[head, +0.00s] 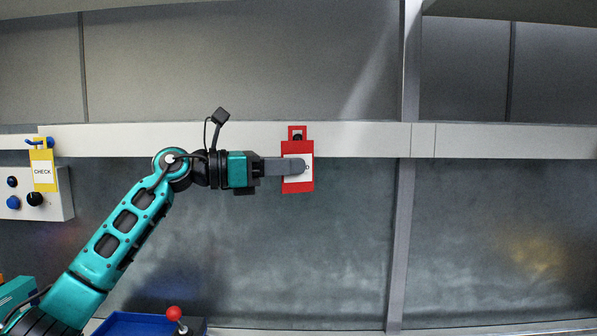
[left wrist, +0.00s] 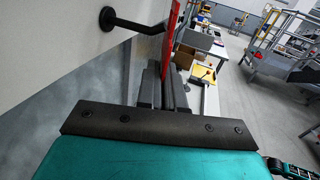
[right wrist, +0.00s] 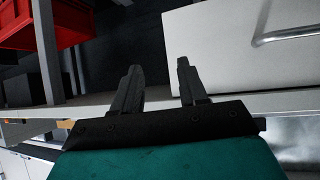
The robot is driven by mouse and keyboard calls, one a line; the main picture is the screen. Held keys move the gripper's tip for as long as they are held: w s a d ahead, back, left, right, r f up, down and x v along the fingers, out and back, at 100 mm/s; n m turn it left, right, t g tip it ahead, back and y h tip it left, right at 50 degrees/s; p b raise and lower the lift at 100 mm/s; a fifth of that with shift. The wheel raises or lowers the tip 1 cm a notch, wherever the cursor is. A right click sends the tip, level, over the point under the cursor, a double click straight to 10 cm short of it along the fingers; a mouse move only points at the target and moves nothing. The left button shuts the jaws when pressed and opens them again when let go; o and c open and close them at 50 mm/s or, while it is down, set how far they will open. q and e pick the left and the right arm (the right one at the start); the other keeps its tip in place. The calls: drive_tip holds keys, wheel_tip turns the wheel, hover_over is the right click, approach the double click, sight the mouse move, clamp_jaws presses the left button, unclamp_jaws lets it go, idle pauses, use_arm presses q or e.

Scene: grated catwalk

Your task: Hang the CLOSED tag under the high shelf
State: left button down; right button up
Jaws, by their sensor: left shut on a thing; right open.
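The red tag (head: 298,186) has a white label, mostly covered by my finger; only a last letter like D shows. My left gripper (head: 297,167) is shut on it and holds it upright at the pale shelf edge (head: 230,138). A black peg (head: 297,138) shows through the tag's top loop. In the left wrist view the peg (left wrist: 135,25) juts from the pale face and its far end meets the tag (left wrist: 170,38); I cannot tell how far it passes through. My right gripper (right wrist: 157,72) is open and empty, outside the head view.
A yellow CHECK tag (head: 43,172) hangs at the left on a blue peg, beside a white box with knobs (head: 14,203). A grey post (head: 401,230) stands right of the red tag. A blue tray (head: 135,324) and a red-knobbed lever (head: 175,315) are below.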

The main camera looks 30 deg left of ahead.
use_arm(q)
drive_tip(key=shift+s, duration=0.1)
drive_tip(key=shift+s+d+b, duration=0.45)
drive_tip(key=shift+s+d, duration=0.05)
drive_tip(key=shift+s, duration=0.4)
drive_tip(key=shift+s+d+b, duration=0.45)
drive_tip(key=shift+s, duration=0.45)
drive_tip(key=shift+s, duration=0.1)
idle(0.4)
